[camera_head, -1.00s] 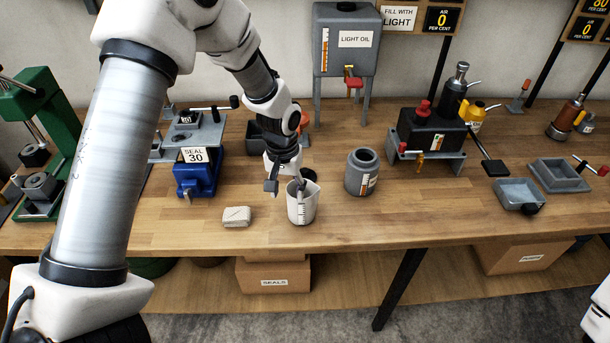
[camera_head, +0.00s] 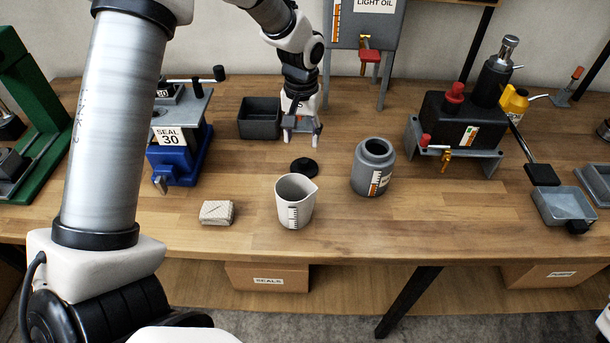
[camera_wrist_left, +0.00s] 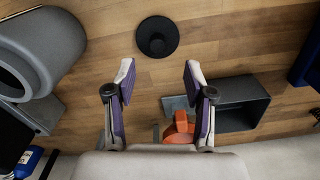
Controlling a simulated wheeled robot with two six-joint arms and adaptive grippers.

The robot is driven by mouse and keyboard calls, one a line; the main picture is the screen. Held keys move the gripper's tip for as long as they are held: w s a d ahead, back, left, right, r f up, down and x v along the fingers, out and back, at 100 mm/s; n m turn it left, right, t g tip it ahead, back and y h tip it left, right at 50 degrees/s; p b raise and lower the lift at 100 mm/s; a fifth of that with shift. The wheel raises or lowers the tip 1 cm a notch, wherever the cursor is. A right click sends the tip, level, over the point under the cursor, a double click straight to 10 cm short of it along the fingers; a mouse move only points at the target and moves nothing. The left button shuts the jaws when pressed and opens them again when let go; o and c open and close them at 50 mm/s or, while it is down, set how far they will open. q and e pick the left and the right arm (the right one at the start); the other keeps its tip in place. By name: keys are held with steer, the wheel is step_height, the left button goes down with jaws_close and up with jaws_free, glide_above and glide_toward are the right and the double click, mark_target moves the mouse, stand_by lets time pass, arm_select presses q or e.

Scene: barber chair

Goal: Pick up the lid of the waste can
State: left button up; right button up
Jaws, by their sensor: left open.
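A small black round lid with a knob (camera_head: 304,167) lies on the wooden bench, behind the white measuring cup (camera_head: 295,201). In the left wrist view the lid (camera_wrist_left: 157,37) is just beyond my fingertips, roughly centred between them. An open grey can (camera_head: 373,168) with a graduated label stands to the right; it shows at the left of the wrist view (camera_wrist_left: 62,50). My left gripper (camera_head: 303,139) is open and empty, behind the lid and apart from it. It also shows open in the left wrist view (camera_wrist_left: 160,68). My right gripper is out of view.
A dark grey open bin (camera_head: 260,119) stands left of my left gripper. A blue SEAL 30 device (camera_head: 180,150) and a wrapped block (camera_head: 217,212) are further left. The light oil tank (camera_head: 366,25) is behind. The bench around the lid is clear.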

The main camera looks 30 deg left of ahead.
mark_target(304, 161)
arm_select(q)
steer(key=shift+w+a+f, duration=0.1)
steer(key=shift+w+f, duration=0.15)
steer(key=shift+f, duration=0.4)
steer(key=shift+w+f, duration=0.25)
steer(key=shift+f, duration=0.35)
steer(key=f, duration=0.2)
steer(key=f+p, duration=0.1)
steer(key=f, duration=0.1)
steer(key=f+p, duration=0.1)
steer(key=f, duration=0.1)
steer(key=shift+s, duration=0.25)
steer(key=shift+w+f, duration=0.2)
steer(key=shift+f, duration=0.1)
steer(key=shift+s+d+r, duration=0.15)
steer(key=shift+s+d, duration=0.05)
jaws_close()
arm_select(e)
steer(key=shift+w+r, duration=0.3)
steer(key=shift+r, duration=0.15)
